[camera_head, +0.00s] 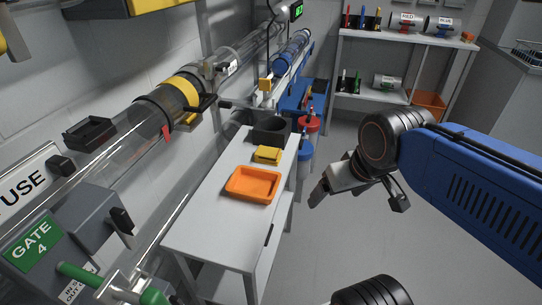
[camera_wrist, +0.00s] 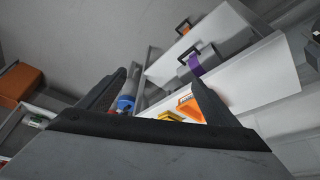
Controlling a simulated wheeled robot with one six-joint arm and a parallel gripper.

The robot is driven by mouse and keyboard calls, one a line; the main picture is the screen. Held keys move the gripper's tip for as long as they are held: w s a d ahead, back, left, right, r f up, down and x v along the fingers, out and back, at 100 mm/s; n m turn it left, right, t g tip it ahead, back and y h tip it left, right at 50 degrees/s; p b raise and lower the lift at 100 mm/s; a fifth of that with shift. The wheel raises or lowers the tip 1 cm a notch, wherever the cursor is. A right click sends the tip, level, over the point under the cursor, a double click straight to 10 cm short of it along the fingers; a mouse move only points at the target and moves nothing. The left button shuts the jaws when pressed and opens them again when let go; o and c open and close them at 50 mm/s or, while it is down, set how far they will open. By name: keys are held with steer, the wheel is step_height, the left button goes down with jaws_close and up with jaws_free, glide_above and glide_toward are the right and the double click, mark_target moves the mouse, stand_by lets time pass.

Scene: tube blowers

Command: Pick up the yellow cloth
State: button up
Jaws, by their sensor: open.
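The yellow cloth (camera_head: 267,154) looks like a small folded yellow block on the white table, between the orange tray and a dark bin. In the wrist view a bit of yellow (camera_wrist: 170,116) shows low between the fingers, partly hidden by my gripper. My gripper (camera_head: 358,198) is open and empty, in the air to the right of the table and apart from the cloth. Its two spread fingers also show in the wrist view (camera_wrist: 158,82).
The orange tray (camera_head: 253,198) lies in front of the cloth, and the dark bin (camera_head: 270,130) stands behind it. Red and blue containers (camera_head: 304,150) stand beyond the table's right edge. A clear tube (camera_head: 130,130) runs along the left wall. Floor to the right is clear.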

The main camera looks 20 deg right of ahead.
steer(key=c, duration=0.7)
steer(key=w+a+r+m+g, duration=0.1)
steer(key=w+r+m, duration=0.3)
steer(key=w+m, duration=0.3)
steer(key=w+a+r+m+g, duration=0.2)
steer(key=w+r+m, duration=0.35)
steer(key=w, duration=0.25)
steer(key=m+g, duration=0.2)
steer(key=m, duration=1)
glide_above(269, 151)
steer(key=f, duration=1.1)
steer(key=shift+s+d+f, duration=0.1)
steer(key=shift+s, duration=0.25)
steer(key=shift+w+a+f, duration=0.1)
steer(key=shift+w+f, duration=0.05)
steer(key=shift+f, duration=1.2)
steer(key=shift+w+a+f, duration=0.1)
steer(key=shift+w+f, duration=0.05)
steer(key=shift+f, duration=1.15)
